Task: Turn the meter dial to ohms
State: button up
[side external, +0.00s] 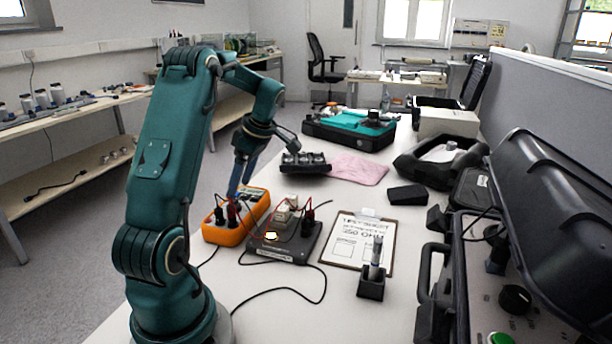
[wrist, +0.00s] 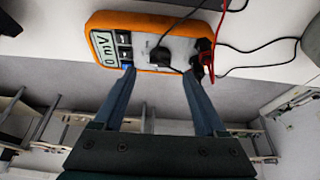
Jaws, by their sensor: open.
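The orange multimeter (side external: 224,236) lies on the white bench, below my gripper (side external: 236,188). In the wrist view the meter (wrist: 148,18) fills the top, and its display (wrist: 104,47) reads 0 mV. A round black dial (wrist: 160,56) sits on its grey face. My gripper (wrist: 158,73) is open and empty, with its blue fingers apart. The dial shows between the fingertips in the picture; I cannot tell their height above it. The dial's markings are too small to read. Red and black leads are plugged in at the right end of the meter in the wrist view.
A dark test block (side external: 285,250) with a lit lamp and leads stands beside the meter. A clipboard (side external: 345,255) and a small black stand (side external: 371,286) are to its right. An open black case (side external: 500,290) lines the right side. Loose cables cross the bench front.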

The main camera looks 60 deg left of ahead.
aim_at(233, 202)
jog(key=shift+x, duration=2.55)
jog(key=shift+c, duration=0.3)
grip_shut()
jog(key=shift+m, duration=0.3)
jog(key=m, duration=0.1)
jog(key=m+t+y, duration=0.1)
jog(key=m, duration=0.1)
jog(key=shift+s+d+m, duration=0.1)
jog(key=shift+s+m, duration=0.05)
jog(key=shift+m, duration=0.15)
jog(key=shift+m+t+y, duration=0.3)
jog(key=shift+m+t, duration=0.5)
jog(key=shift+m, duration=1)
